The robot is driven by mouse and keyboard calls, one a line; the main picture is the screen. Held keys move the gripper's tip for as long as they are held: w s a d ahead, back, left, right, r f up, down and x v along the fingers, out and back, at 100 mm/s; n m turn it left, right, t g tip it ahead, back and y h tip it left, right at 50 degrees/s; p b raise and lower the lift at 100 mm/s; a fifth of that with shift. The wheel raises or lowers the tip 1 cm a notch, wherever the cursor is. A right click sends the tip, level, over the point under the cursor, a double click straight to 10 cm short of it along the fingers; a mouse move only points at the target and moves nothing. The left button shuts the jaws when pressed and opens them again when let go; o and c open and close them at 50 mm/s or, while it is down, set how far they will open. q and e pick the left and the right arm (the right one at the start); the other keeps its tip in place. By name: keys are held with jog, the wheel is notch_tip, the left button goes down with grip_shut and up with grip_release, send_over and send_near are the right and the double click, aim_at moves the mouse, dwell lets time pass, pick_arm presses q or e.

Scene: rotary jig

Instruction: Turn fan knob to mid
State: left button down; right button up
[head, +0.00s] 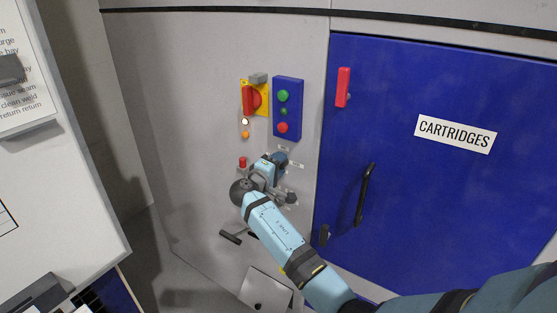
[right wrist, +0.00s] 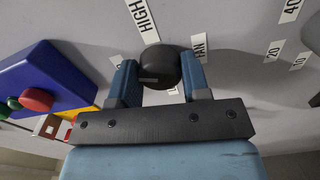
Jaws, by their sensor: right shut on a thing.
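The fan knob (right wrist: 160,64) is a round black knob on the grey panel, seen in the right wrist view between the labels HIGH (right wrist: 142,18) and FAN (right wrist: 200,48). My right gripper (right wrist: 158,78) has its two blue fingers on either side of the knob and is shut on it. A small light mark shows on the knob's face, but which setting it points to I cannot tell. In the head view my right gripper (head: 277,160) is at the panel and hides most of the knob. My left gripper is not in view.
Above the gripper are a red switch on a yellow plate (head: 262,86) and a blue box with green and red buttons (head: 288,84). Another dark knob (head: 291,198) sits below. A blue CARTRIDGES door (head: 430,190) with a black handle (head: 364,195) is at right.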

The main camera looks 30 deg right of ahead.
jog(key=shift+n+p, duration=1.35)
jog(key=shift+n, duration=0.85)
jog(key=o, duration=0.9)
jog(key=shift+o, duration=0.2)
jog(key=shift+a, duration=0.1)
jog(key=b+v, duration=0.3)
jog(key=v, duration=1)
jog(key=shift+s+a, duration=0.2)
jog(key=shift+a, duration=0.15)
